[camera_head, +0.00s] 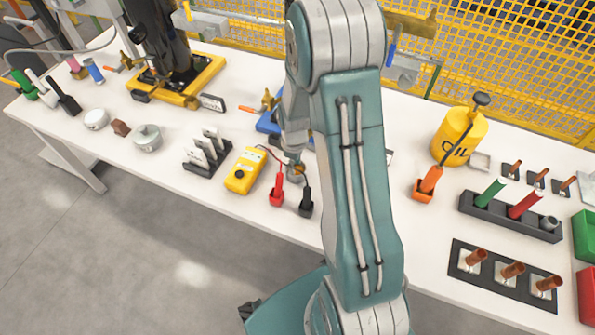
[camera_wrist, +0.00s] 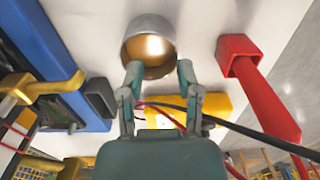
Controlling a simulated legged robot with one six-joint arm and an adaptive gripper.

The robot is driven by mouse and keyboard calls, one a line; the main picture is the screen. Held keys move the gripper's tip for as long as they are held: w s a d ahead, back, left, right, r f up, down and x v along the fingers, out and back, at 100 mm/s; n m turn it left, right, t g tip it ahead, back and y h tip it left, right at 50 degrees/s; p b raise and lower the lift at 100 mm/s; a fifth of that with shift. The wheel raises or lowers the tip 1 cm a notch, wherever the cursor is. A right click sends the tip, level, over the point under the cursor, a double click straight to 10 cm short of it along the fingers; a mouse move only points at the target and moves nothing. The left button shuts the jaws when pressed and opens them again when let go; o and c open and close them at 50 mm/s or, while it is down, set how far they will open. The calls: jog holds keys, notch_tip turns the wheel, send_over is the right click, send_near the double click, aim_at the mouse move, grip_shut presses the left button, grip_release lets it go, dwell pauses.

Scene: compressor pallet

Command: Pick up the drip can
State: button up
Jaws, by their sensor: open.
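The drip can is likely the grey metal cup (camera_wrist: 148,32) with a golden-lit inside, at the top middle of the wrist view. My gripper (camera_wrist: 160,70) is open, with its two fingertips apart at the near rim of this cup. I cannot tell whether they touch it. In the head view a small grey cup (camera_head: 295,175) shows just below my wrist, between the red and black probes and my arm. My arm hides part of the area around it.
A red probe holder (camera_head: 277,196) and a black one (camera_head: 306,203) stand close by in front. A yellow meter (camera_head: 245,170) with cables is to the left. A blue device (camera_head: 270,122) is behind. A yellow oil can (camera_head: 459,136) stands to the right.

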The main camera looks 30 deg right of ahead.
aim_at(292, 182)
jog(key=a+f, duration=0.1)
jog(key=s+a+f, duration=0.1)
jog(key=f, duration=0.1)
jog(key=shift+f, duration=0.2)
jog(key=shift+w+d+f, duration=0.15)
jog(key=shift+d+f, duration=0.1)
jog(key=shift+f, duration=0.6)
jog(key=shift+d+f, duration=0.1)
jog(key=shift+d, duration=0.35)
jog(key=shift+a, duration=0.15)
jog(key=c, duration=0.5)
jog(key=shift+a, duration=0.3)
grip_shut()
